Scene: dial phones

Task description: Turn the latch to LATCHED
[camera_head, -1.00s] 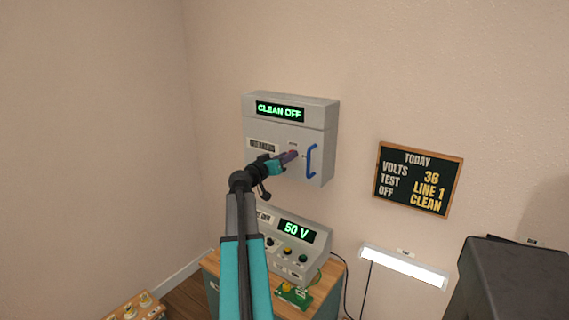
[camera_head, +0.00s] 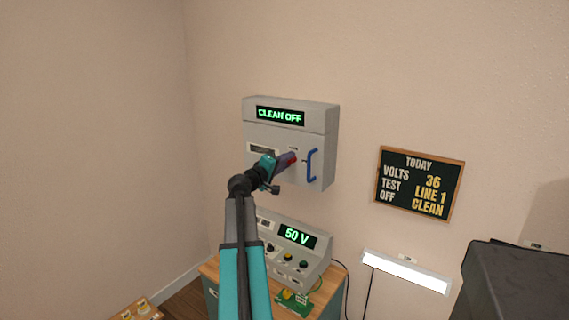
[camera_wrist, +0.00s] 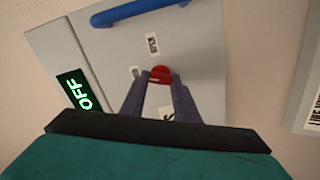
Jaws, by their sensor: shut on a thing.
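The latch is a red knob (camera_wrist: 160,75) on the front of a grey wall box (camera_head: 318,130); its tip also shows red in the head view (camera_head: 291,157). My gripper (camera_wrist: 160,82) is shut on the red knob, with one finger on each side of it. In the head view my gripper (camera_head: 286,160) reaches the box front from the left. Small labels surround the knob, but they are too small or tilted to read. The fingers hide the knob's lower sides. The box display (camera_head: 280,115) reads CLEAN OFF.
A blue handle (camera_head: 312,164) stands out from the box just right of the knob. Below is a console (camera_head: 305,262) showing 50 V on a wooden-topped cabinet. A chalkboard (camera_head: 419,184) and a lit lamp (camera_head: 406,272) are on the wall to the right.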

